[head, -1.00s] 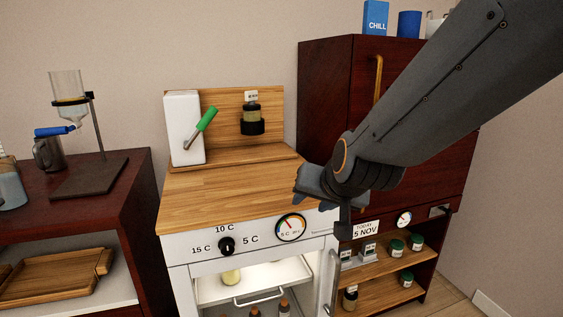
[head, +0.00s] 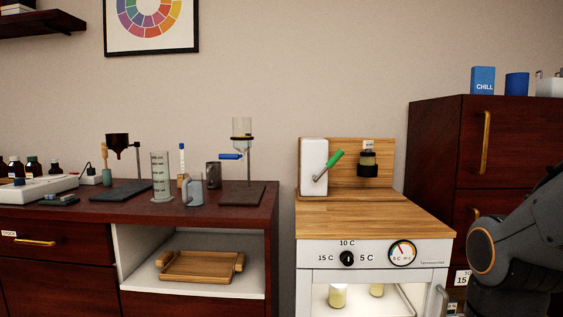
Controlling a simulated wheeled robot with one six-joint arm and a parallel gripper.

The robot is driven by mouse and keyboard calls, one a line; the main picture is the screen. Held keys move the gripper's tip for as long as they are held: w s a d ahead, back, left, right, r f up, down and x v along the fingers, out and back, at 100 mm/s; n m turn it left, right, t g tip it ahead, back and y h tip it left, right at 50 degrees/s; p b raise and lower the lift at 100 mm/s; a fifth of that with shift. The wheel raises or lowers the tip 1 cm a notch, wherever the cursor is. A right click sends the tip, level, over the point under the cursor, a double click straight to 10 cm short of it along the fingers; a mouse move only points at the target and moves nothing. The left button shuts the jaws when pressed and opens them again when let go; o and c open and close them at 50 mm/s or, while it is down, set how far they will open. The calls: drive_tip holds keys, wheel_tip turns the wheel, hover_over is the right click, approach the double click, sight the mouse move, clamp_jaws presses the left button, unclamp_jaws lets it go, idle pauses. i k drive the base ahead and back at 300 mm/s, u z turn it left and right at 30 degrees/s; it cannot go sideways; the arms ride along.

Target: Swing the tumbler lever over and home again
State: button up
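The tumbler lever (head: 333,160) is a metal rod with a green grip, on the front of a white box (head: 313,181). It slants up to the right. A small jar (head: 368,160) with a yellowish content sits in a black holder (head: 367,172) on the wooden backboard (head: 394,147), to the right of the lever and apart from it. My arm shows at the lower right edge. My gripper is out of the picture.
The wooden counter (head: 370,216) below the lever is clear. It tops a white cabinet with a knob (head: 347,258) and a dial (head: 402,253). A dark red bench (head: 235,218) with glassware stands left. A tall dark cabinet (head: 433,155) stands right.

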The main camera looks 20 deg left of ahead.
sight(335, 157)
drive_tip(key=u, duration=1.25)
drive_tip(key=i, duration=0.7)
drive_tip(key=z, duration=0.6)
drive_tip(key=i, duration=0.45)
drive_tip(key=z, duration=0.55)
